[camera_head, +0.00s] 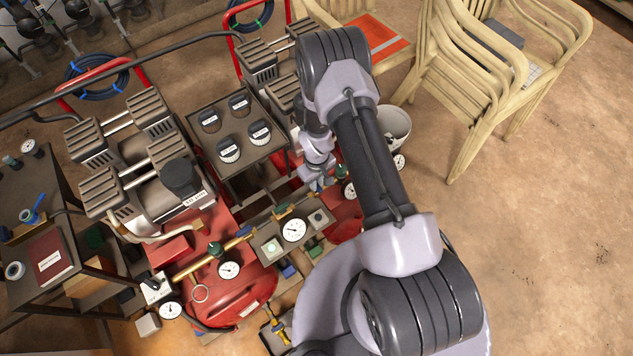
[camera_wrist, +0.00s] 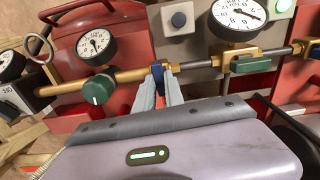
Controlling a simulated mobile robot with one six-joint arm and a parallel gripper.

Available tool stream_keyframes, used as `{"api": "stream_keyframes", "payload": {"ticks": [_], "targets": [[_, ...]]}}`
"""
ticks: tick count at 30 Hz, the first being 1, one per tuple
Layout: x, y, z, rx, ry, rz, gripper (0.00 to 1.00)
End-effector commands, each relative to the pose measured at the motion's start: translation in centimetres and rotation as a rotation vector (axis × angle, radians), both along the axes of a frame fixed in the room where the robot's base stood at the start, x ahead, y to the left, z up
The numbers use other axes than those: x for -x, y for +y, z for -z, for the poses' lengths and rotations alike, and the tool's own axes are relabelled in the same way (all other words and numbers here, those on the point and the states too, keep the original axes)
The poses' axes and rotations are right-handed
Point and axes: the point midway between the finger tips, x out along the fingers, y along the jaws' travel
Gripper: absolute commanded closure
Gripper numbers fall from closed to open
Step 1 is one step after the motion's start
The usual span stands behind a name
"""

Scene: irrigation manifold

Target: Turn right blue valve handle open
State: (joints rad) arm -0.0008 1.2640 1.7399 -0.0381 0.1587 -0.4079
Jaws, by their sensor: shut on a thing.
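A blue valve handle (camera_wrist: 158,76) sits on the brass pipe (camera_wrist: 130,76) in the wrist view. My gripper (camera_wrist: 160,88) is shut on this handle, with one pale finger on each side of it. The handle's lower part is hidden between the fingers, so its exact angle is hard to tell. In the head view, my gripper (camera_head: 317,186) is down at the right part of the manifold, and my arm covers some of that area.
A green knob (camera_wrist: 97,90) and a small gauge (camera_wrist: 97,44) are left of my gripper in the wrist view. A green lever (camera_wrist: 252,65) and large gauge (camera_wrist: 238,14) are to the right. Plastic chairs (camera_head: 480,60) stand at the back right; the right floor is clear.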

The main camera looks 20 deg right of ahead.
Motion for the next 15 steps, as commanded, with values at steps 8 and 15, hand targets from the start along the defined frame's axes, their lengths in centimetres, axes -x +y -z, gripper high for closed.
{"api": "stream_keyframes", "payload": {"ticks": [8, 15], "targets": [[0.05, 0.00, 0.07, 0.000, 0.002, -0.193, 1.00], [0.03, 0.00, 0.04, 0.000, 0.001, -0.422, 1.00]]}}
